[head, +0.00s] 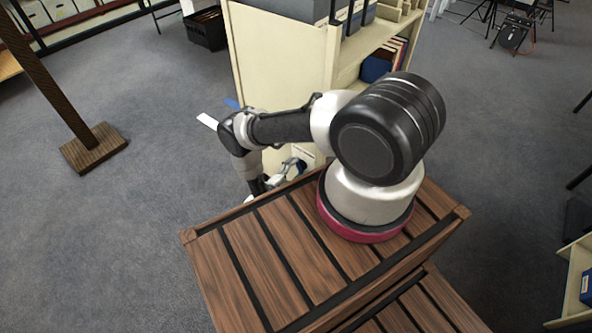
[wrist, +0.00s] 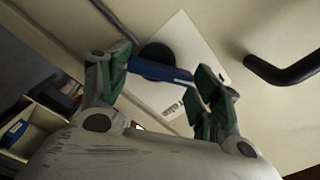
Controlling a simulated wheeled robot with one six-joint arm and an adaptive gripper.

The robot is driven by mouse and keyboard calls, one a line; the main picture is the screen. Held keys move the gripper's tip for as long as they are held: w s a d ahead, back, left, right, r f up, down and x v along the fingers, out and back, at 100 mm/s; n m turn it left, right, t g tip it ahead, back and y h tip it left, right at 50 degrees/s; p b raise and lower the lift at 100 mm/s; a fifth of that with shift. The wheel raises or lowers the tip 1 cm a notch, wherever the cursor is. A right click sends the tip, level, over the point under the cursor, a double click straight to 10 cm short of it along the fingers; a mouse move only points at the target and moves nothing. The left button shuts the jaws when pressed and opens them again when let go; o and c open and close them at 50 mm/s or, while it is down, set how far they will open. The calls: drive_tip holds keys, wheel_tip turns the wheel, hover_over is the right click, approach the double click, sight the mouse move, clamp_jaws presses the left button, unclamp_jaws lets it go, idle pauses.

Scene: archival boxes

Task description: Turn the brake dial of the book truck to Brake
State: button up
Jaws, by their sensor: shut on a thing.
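The brake dial (wrist: 155,52) has a dark round hub and a blue bar-shaped lever (wrist: 160,71). It sits on a white label plate (wrist: 190,40) on the cream side panel of the book truck (head: 275,60). My gripper (wrist: 163,76) has its green-padded fingers at both ends of the blue lever and is shut on it. In the wrist view the lever runs nearly level, dipping slightly to the right. Part of a printed word shows on the plate below the lever, but I cannot read it surely. In the head view the dial is mostly hidden by my arm.
A black bar handle (wrist: 285,70) sticks out of the panel right of the dial. A brown post on a square wooden base (head: 95,148) stands on the grey carpet at left. A black crate (head: 207,28) lies behind. The floor left of the truck is mostly clear.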

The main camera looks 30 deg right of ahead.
drive_tip(key=m, duration=0.6)
drive_tip(key=shift+s+f+m, duration=0.1)
drive_tip(key=shift+s+m, duration=0.1)
drive_tip(key=shift+m, duration=0.1)
drive_tip(key=m, duration=0.6)
drive_tip(key=shift+s+d+f, duration=0.1)
drive_tip(key=shift+m, duration=0.4)
drive_tip(key=o, duration=1)
drive_tip(key=v, duration=1.2)
